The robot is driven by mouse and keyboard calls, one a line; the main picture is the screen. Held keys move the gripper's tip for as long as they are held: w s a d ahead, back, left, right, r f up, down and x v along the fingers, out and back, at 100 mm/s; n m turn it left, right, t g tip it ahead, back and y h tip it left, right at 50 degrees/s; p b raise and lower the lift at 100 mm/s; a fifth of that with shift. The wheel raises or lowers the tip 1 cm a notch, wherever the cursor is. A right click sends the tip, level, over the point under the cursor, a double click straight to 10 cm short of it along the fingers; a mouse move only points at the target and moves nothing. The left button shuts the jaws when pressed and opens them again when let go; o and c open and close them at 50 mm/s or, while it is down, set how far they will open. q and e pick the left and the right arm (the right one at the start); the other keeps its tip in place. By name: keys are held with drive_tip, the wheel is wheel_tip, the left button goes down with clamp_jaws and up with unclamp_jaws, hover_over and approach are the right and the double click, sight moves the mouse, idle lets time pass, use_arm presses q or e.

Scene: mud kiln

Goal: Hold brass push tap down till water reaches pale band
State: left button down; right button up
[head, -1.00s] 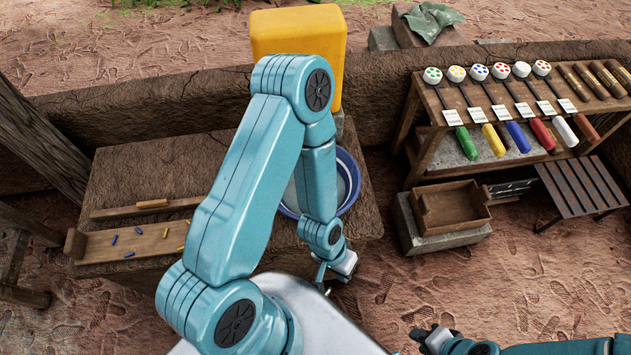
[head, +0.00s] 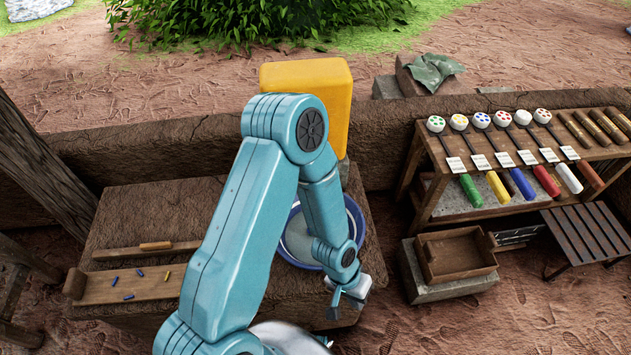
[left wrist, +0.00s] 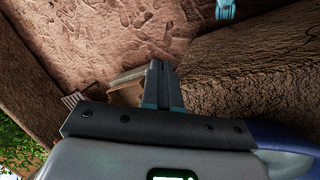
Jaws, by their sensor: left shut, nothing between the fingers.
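A yellow container (head: 320,100) stands on the mud ledge at the back wall, behind my left arm. A basin with a blue rim and a pale grey inside (head: 298,243) sits on the ledge below it, partly covered by my arm. Its blue side also shows at the lower right of the left wrist view (left wrist: 285,160). The brass tap and the pale band are hidden or cannot be made out, and the water level cannot be told. My left gripper (head: 334,310) is shut and empty, in front of the basin near the ledge's front edge. My right gripper is not in view.
A wooden tray with small coloured sticks (head: 130,290) lies on the ledge's left. On the right are a bench with labelled, coloured-handled tools (head: 510,170), a wooden box (head: 455,255) on a block and a slatted stool (head: 590,235). The ground between is clear.

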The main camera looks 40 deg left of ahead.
use_arm(q)
drive_tip(key=w+a+r+n+y, duration=0.1)
drive_tip(key=w+a+r, duration=0.6)
drive_tip(key=w+r, duration=0.2)
drive_tip(key=w+a+r+n+y, duration=0.1)
drive_tip(key=a+r+n+y, duration=0.2)
drive_tip(key=a+r, duration=0.6)
drive_tip(key=w+a+r+n+t+y+p, duration=0.1)
drive_tip(key=w+a+r+n+y, duration=0.1)
drive_tip(key=a+r, duration=0.7)
wheel_tip(320, 180, up, 6)
drive_tip(key=shift+w+a+r+n+y, duration=0.1)
drive_tip(key=shift+w+a+n+y, duration=0.1)
drive_tip(key=shift+a+n+y, duration=0.35)
drive_tip(key=shift+d+f, duration=0.15)
drive_tip(key=shift+f, duration=0.05)
drive_tip(key=shift+h, duration=0.25)
drive_tip(key=x, duration=0.8)
drive_tip(key=p+x, duration=0.1)
drive_tip(key=x, duration=0.3)
drive_tip(key=shift+s+d+f, duration=0.1)
drive_tip(key=shift+d+f, duration=0.15)
drive_tip(key=shift+f, duration=0.65)
